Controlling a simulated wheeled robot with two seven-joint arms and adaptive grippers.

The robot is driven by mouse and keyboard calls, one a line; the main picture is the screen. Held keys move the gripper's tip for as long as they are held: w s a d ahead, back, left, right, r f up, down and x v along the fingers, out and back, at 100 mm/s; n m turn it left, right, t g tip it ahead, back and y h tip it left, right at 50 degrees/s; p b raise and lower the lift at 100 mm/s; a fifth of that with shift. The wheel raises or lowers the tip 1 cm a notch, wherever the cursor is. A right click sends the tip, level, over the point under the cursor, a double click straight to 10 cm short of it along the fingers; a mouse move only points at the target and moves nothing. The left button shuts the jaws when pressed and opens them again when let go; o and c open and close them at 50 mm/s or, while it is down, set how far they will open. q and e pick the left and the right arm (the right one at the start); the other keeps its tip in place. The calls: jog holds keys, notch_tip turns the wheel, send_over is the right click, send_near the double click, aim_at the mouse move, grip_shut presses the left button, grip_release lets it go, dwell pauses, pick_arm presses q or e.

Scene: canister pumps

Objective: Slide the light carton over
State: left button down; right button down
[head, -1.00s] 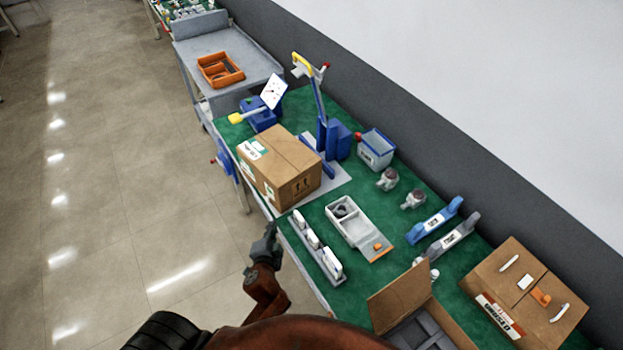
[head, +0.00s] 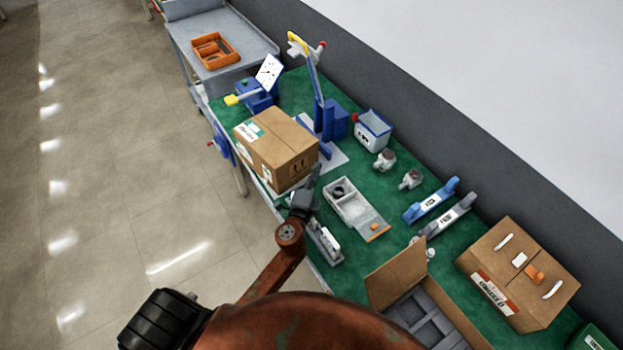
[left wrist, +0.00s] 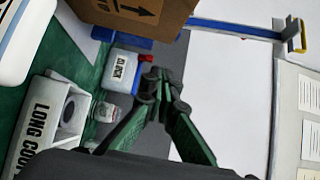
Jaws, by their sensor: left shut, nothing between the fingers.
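A closed brown carton (head: 276,150) with white-green labels sits on the green bench top, partly on a grey plate beside a blue post. It shows at the top of the left wrist view (left wrist: 140,14), with a printed arrow. My left gripper (head: 313,180) is shut and empty beside the carton's near right corner; whether it touches cannot be told. In the left wrist view its fingers (left wrist: 155,88) are together, below the carton's face. A second closed carton (head: 520,272), with small parts on its top, stands at the right. My right gripper is not in view.
A blue-rimmed bin (head: 373,131), pump parts (head: 385,159) and a grey divided tray (head: 345,205) stand right of the carton. A white-block rail (head: 325,243) lies partly under my left arm. An open carton (head: 400,275) is in front. A grey cart (head: 245,50) stands beyond the bench.

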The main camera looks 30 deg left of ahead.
aim_at(301, 155)
pick_arm(q)
jog(key=shift+w+a, duration=0.8)
jog(key=shift+a, duration=0.35)
jog(key=shift+w+a, duration=0.75)
jog(key=shift+a, duration=0.35)
jog(key=shift+w+a, duration=0.1)
jog(key=shift+a, duration=1.4)
